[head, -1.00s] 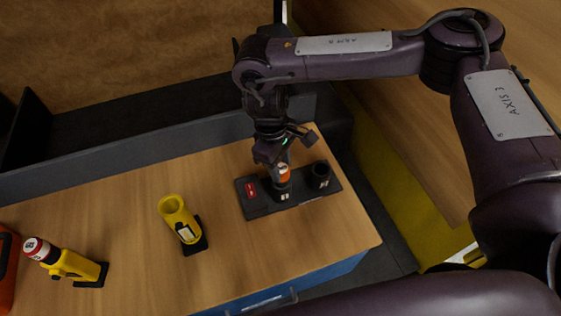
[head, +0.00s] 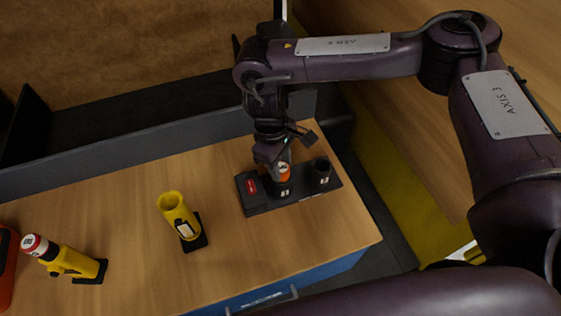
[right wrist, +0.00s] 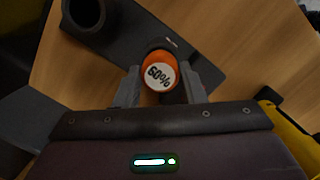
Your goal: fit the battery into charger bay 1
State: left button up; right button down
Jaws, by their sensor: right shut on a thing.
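The battery (head: 284,172) is an orange cylinder; its white end reads 60% in the right wrist view (right wrist: 161,76). My right gripper (head: 276,160) is shut on it, with a finger on either side of it in the right wrist view (right wrist: 160,92). The battery is about upright at the middle cup, a bay (head: 283,189) of the black charger (head: 258,206). Its lower end is hidden by the cup's rim, so how deep it sits cannot be told. The right-hand bay (head: 320,171) is an open, empty-looking cup. My left gripper is not in view.
A red display (head: 250,187) is at the charger's left end. A yellow tube holder (head: 178,213) stands left of the charger. A yellow device with a red-and-white end (head: 68,261) is farther left. A dark ledge (head: 140,149) runs behind the wooden table (head: 125,210).

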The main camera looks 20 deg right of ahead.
jog(key=shift+f, duration=0.5)
jog(key=c, duration=0.8)
grip_release()
jog(key=shift+c, duration=0.2)
jog(key=shift+r, duration=0.1)
jog(key=shift+w+a+r+b, duration=0.15)
jog(key=shift+r+b, duration=0.05)
jog(key=shift+r, duration=1.05)
jog(key=shift+w+a+r+b, duration=0.15)
jog(key=shift+r+b, duration=0.1)
jog(key=shift+r, duration=1.05)
jog(key=shift+w+a+r+b, duration=0.1)
jog(key=shift+w+r+b, duration=0.1)
jog(key=shift+r, duration=1.05)
